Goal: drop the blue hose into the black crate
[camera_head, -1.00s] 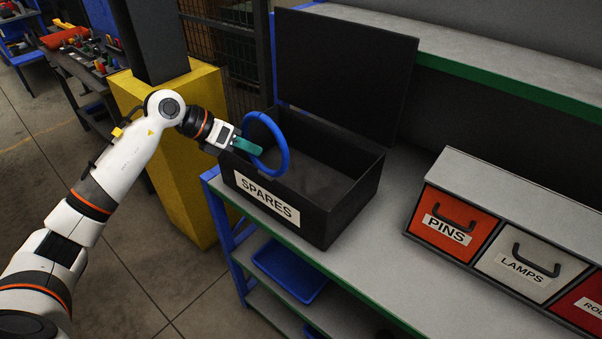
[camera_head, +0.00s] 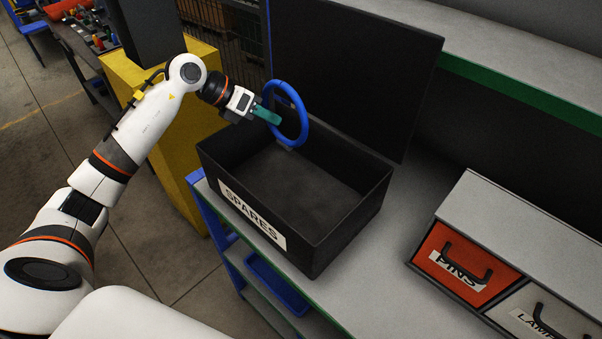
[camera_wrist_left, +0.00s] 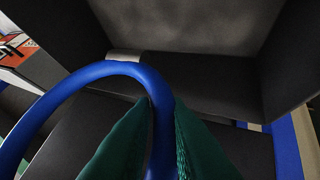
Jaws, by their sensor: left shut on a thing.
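The blue hose (camera_head: 304,116) is a ring-shaped loop held upright in my left gripper (camera_head: 267,115). The green fingers are shut on one side of the loop; in the left wrist view the hose (camera_wrist_left: 100,71) arches up from between the fingers (camera_wrist_left: 160,130) and bends to the left. The black crate (camera_head: 317,248), labelled SPARES, stands on the bench with its lid (camera_head: 350,75) raised. In the head view the hose appears over the back left part of the crate's opening, and the crate's visible floor is empty. My right gripper is not in view.
A drawer unit (camera_head: 540,225) with PINS and LAMPS drawers stands right of the crate. A grey shelf with a green edge (camera_head: 520,95) runs above the bench behind. A yellow post (camera_head: 172,150) stands left of the crate. Bare bench top lies between crate and drawers.

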